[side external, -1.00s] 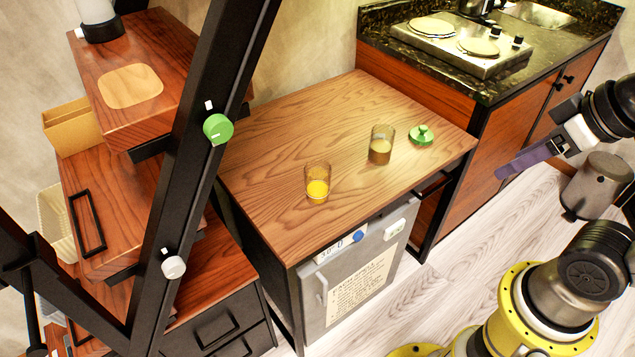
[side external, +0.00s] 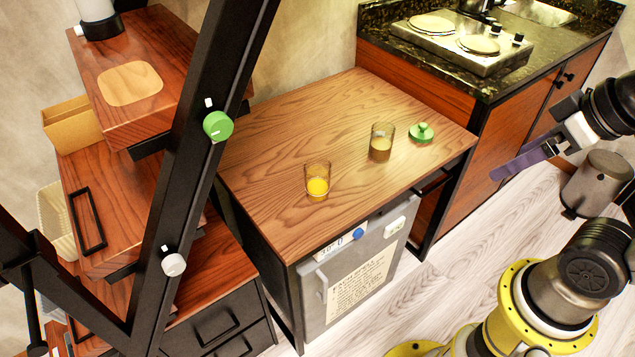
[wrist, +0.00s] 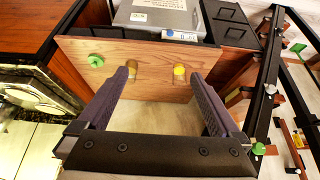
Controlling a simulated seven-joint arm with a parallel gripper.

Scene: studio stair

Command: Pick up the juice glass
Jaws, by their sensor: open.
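Two glasses stand upright on the wooden table. The juice glass (side external: 317,184), with bright orange-yellow juice, is near the front middle; it also shows in the wrist view (wrist: 179,71). A second glass (side external: 381,147), with a duller yellow-brown content, stands behind and to the right; it also shows in the wrist view (wrist: 131,72). My gripper (side external: 497,174), with purple fingers, is off the table's right side, apart from both glasses. In the wrist view my gripper (wrist: 162,76) is open and empty, the glasses showing beyond and between its fingertips.
A small green knobbed object (side external: 421,134) sits by the second glass. The wooden table (side external: 270,150) is otherwise clear, above a grey mini fridge (side external: 350,285). A kitchen counter (side external: 540,65) with hot plates stands behind right. A black slanted frame (side external: 190,170) and wooden steps are left.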

